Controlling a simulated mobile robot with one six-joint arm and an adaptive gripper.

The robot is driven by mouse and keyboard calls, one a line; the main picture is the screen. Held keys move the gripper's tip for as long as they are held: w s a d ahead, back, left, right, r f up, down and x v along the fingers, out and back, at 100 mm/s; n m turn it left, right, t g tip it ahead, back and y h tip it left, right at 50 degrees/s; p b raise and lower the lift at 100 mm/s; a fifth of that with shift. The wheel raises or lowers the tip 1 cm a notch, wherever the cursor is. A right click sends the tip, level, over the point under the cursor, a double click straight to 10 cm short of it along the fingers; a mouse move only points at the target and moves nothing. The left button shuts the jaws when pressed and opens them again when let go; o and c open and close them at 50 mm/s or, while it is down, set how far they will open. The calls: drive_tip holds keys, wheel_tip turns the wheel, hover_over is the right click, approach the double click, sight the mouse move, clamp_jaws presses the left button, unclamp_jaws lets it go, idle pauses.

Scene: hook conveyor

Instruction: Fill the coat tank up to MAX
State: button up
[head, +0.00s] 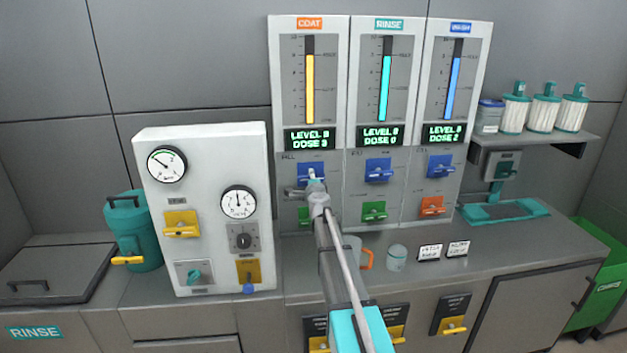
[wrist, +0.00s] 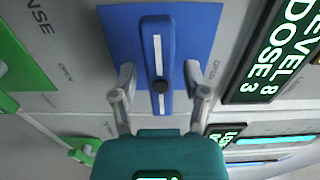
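The coat tank (head: 294,85) is the leftmost of three panels in the head view, under an orange COAT label. Its yellow column (head: 310,88) reaches about the upper mark on the scale. Its green display (head: 309,139) reads LEVEL 8, DOSE 3, and also shows in the wrist view (wrist: 283,55). Below it is a blue valve handle (head: 305,170), partly hidden by my gripper. In the wrist view the blue handle (wrist: 153,40) points up the picture. My gripper (wrist: 160,76) is open, one finger on each side of the handle, with gaps showing.
The rinse (head: 386,88) and wash (head: 454,88) panels stand to the right with similar blue handles. A green dispense handle (wrist: 20,65) sits beside the coat handle. A gauge box (head: 205,150) stands left. A mug (head: 367,258) and a jar (head: 397,258) are on the counter.

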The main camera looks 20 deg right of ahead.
drive_tip(key=shift+s, duration=0.1)
idle(0.3)
drive_tip(key=v, duration=1.2)
idle(0.8)
idle(0.6)
